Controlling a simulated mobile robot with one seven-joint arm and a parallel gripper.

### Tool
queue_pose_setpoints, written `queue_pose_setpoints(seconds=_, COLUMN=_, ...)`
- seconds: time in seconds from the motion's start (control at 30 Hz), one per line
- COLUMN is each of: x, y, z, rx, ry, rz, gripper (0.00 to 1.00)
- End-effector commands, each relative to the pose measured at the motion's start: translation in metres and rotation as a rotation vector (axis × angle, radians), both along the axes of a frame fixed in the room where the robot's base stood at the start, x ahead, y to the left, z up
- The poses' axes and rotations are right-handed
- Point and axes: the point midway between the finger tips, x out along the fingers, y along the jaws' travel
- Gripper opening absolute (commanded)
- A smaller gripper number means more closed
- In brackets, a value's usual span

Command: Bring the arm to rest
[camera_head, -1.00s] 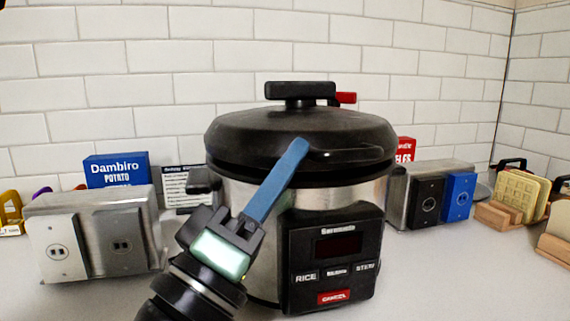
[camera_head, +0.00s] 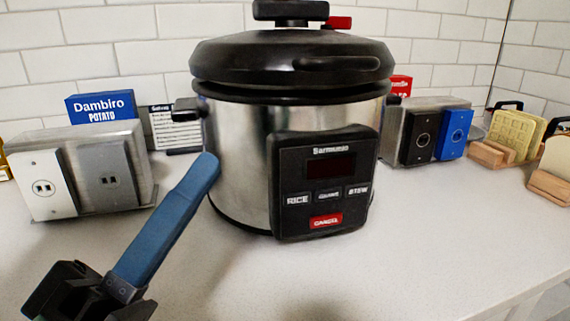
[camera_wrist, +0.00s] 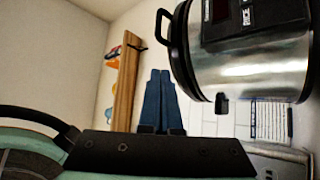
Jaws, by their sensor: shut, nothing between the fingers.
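My gripper (camera_head: 207,163) reaches up from the lower left in the head view, in front of the left side of a rice cooker (camera_head: 240,150). Its blue fingers lie together and hold nothing. In the wrist view the blue fingers (camera_wrist: 160,78) also show side by side, with the silver cooker body (camera_wrist: 270,75) to their right. The cooker's black lid is closed. Most of my arm is out of the head view.
Left stand a metal outlet box (camera_head: 110,170), a blue Dambiro potato box (camera_head: 100,106) and a white label card (camera_head: 172,128). The counter's front middle (camera_head: 330,275) is clear.

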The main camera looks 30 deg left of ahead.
Motion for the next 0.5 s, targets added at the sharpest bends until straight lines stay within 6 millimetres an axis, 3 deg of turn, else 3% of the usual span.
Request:
queue_pose_setpoints(seconds=0.27, x=0.010, y=-0.005, z=0.003, rx=0.033, ry=0.003, rz=0.016, gripper=0.00)
queue_pose_setpoints(seconds=0.37, x=0.031, y=-0.019, z=0.010, rx=0.110, ry=0.010, rz=0.056, gripper=0.00)
queue_pose_setpoints(seconds=0.5, x=0.069, y=-0.052, z=0.030, rx=0.282, ry=-0.001, rz=0.162, gripper=0.00)
